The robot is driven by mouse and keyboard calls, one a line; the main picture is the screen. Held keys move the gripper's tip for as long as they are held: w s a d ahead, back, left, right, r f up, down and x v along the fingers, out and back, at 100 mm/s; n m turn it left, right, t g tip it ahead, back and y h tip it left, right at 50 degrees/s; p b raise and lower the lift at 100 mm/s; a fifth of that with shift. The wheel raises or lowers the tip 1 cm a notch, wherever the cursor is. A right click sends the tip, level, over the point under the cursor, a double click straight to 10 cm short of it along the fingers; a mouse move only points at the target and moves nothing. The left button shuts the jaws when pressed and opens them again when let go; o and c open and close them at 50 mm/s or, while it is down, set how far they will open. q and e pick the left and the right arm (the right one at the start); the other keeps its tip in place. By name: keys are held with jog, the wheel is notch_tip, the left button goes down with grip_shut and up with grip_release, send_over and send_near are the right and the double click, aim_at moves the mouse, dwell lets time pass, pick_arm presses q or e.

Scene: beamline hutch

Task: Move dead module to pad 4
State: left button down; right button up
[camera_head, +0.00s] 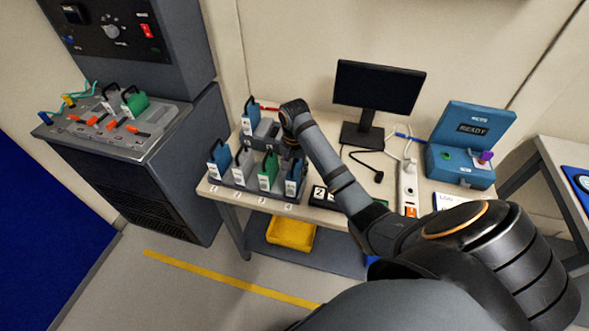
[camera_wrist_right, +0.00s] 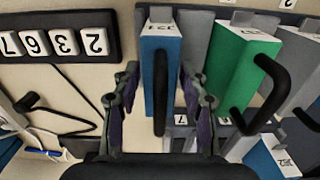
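A blue module (camera_head: 291,186) with a black handle stands upright at the pad marked 4, the right end of the front row on the table. In the right wrist view this blue module (camera_wrist_right: 160,65) is between the fingers of my right gripper (camera_wrist_right: 163,105). The fingers stand apart, one on each side of the handle, with visible gaps. In the head view the right gripper (camera_head: 291,152) is just above and behind the module, partly hidden by my arm. I cannot tell from markings which module is dead. My left gripper is out of view.
A green module (camera_head: 267,172), a grey one (camera_head: 243,166) and a blue one (camera_head: 218,158) stand close by on pads 3, 2 and 1. Another blue module (camera_head: 250,115) stands behind. A monitor (camera_head: 377,88) and blue tester box (camera_head: 462,160) are to the right.

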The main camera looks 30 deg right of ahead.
jog(key=shift+o, duration=1)
jog(key=shift+r, duration=0.1)
